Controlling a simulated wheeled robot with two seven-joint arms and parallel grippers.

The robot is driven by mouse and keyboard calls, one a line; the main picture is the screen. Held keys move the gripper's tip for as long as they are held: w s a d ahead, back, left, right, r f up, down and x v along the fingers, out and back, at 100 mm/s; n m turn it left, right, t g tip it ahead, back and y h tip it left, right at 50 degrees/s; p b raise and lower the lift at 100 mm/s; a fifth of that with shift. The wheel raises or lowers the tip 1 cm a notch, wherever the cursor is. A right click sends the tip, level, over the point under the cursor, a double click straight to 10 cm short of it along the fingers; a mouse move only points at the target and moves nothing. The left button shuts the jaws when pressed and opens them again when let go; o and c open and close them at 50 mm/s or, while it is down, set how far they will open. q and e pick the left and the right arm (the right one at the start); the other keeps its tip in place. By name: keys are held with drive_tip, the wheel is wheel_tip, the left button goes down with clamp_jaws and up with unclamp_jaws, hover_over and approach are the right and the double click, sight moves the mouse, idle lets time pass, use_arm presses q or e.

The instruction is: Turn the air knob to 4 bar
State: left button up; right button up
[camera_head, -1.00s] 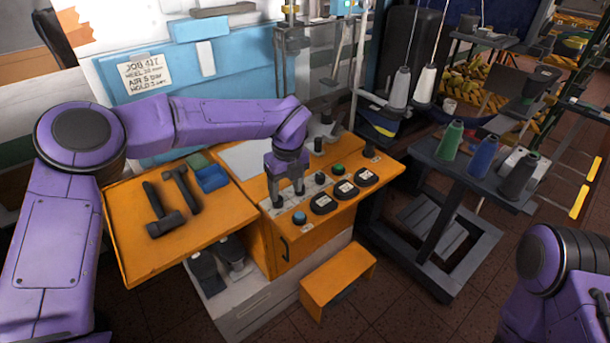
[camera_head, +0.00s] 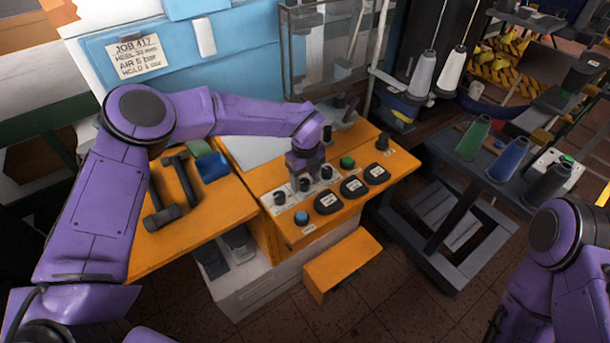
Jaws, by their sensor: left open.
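A white panel with a row of dark knobs lies on the orange console. The near-left knob (camera_head: 280,198) stands clear of my gripper, the middle knob (camera_head: 304,185) is close under it, and another knob (camera_head: 327,172) is to its right. I cannot read which one is the air knob. My left gripper (camera_head: 304,177) points down with its jaws open at the middle knob; whether the fingers straddle it is unclear. Three round dark gauges, one of them here (camera_head: 327,201), sit in front of the panel. My right arm shows at the lower right, its gripper out of view.
Hammers (camera_head: 161,215) lie on the left orange top. Thread cones (camera_head: 508,159) stand on the right stand.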

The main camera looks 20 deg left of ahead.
use_arm(q)
drive_tip(key=shift+f, duration=0.25)
drive_tip(key=shift+s+a+r, duration=0.1)
drive_tip(key=shift+s+r, duration=0.05)
drive_tip(key=shift+s, duration=0.1)
drive_tip(key=c, duration=1)
drive_tip(key=shift+c, duration=0.2)
